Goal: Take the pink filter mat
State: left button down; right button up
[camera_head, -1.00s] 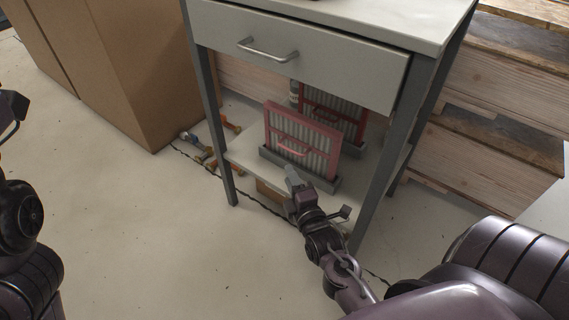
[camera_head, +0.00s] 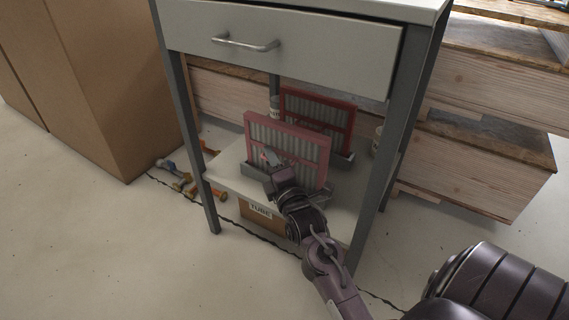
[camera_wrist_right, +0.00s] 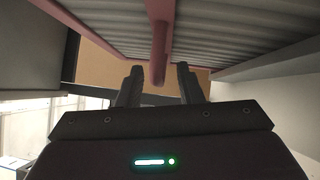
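The pink filter mat (camera_head: 287,146), a pleated grey panel in a pink frame, stands upright in a grey holder on the lower shelf of the cabinet. My right gripper (camera_head: 275,168) is at its front face. In the right wrist view the pink handle bar (camera_wrist_right: 158,48) of the mat reaches between the two dark fingers of the open gripper (camera_wrist_right: 158,76), with gaps on both sides. My gripper hides part of the mat's front and its handle in the head view. My left gripper is out of view.
A darker red-framed filter mat (camera_head: 318,112) stands behind the pink one. The drawer (camera_head: 290,50) is above, and grey legs (camera_head: 385,150) flank the shelf. A cardboard box (camera_head: 262,222) sits under the shelf. Cans stand near the mats.

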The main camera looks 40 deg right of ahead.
grip_shut()
jog(key=shift+r, duration=0.15)
dwell(0.5)
